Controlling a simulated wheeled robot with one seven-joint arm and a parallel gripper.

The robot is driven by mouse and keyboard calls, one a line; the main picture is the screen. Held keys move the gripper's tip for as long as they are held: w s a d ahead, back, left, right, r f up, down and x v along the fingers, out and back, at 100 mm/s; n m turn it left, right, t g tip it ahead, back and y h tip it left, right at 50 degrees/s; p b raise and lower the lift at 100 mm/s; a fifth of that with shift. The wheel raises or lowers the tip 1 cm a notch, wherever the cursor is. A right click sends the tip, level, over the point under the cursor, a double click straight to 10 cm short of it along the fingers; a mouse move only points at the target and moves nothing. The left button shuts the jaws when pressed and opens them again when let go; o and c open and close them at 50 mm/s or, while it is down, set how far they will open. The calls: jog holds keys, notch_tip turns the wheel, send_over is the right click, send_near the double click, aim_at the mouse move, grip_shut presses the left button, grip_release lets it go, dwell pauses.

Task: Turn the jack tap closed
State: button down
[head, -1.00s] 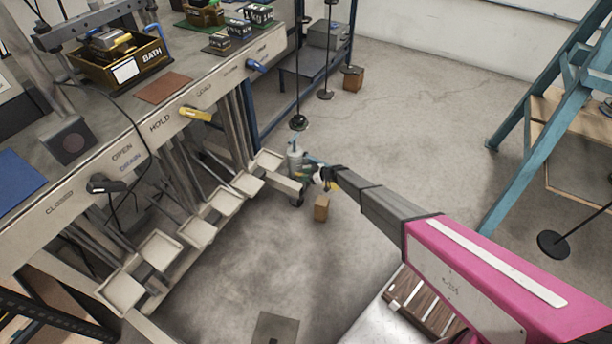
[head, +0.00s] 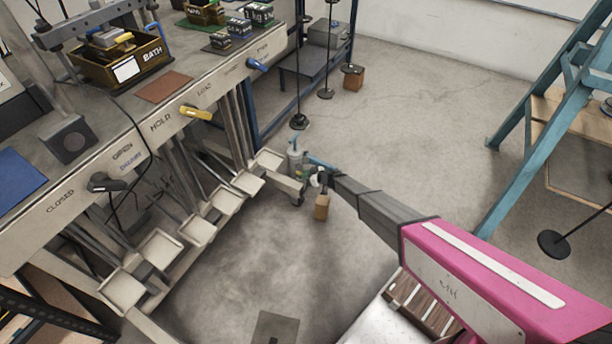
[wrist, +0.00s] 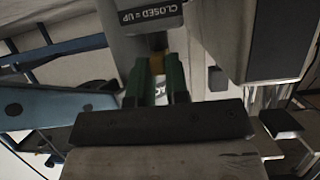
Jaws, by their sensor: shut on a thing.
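The jack (head: 296,158) is a small grey-blue unit on the floor by the far end of the bench. In the wrist view its grey body (wrist: 146,20) carries a label reading "CLOSED = UP". The jack tap (wrist: 157,63) shows as a small brass-coloured piece below that label, between the fingertips. My gripper (wrist: 156,82) has green fingers and is shut on the tap. A white tag with partly hidden letters "AC" shows between the fingers. In the head view my gripper (head: 320,179) is small beside the jack, and the tap cannot be made out.
A blue bar (head: 322,163) extends from the jack near my gripper. A small brown block (head: 321,207) stands on the floor close by. Pale pedals (head: 270,160) line the bench's foot to the left. A teal ladder (head: 520,150) stands right; open floor lies between.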

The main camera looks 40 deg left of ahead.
jog(key=c, duration=1.1)
grip_release()
jog(key=v, duration=1)
jog(key=shift+w+d+r, duration=0.1)
jog(key=shift+d, duration=0.3)
jog(key=w+d+r+m+t+h, duration=0.1)
jog(key=w+d+r+m+h, duration=0.15)
jog(key=w+d+r, duration=0.7)
jog(key=w+d+r+m+h, duration=0.1)
jog(key=d+r+m, duration=0.3)
jog(key=d, duration=1.2)
jog(key=w+d+r+m+t+h, duration=0.1)
jog(key=w+d+r+m+h, duration=0.1)
jog(key=w+d+r, duration=0.75)
jog(key=s+d+r+m+h, duration=0.2)
jog(key=s+d+r+m, duration=0.1)
jog(key=d, duration=1.1)
jog(key=s+d+r+m+h, duration=0.3)
jog(key=d+r+m, duration=0.2)
jog(key=d, duration=0.9)
jog(key=s+d+r+m+t+h, duration=0.1)
jog(key=s+d+r+m, duration=0.3)
jog(key=d, duration=1.1)
notch_tip(320, 180, up, 2)
jog(key=shift+r+m+h, duration=0.15)
jog(key=shift+m+h, duration=0.1)
jog(key=shift+h, duration=0.5)
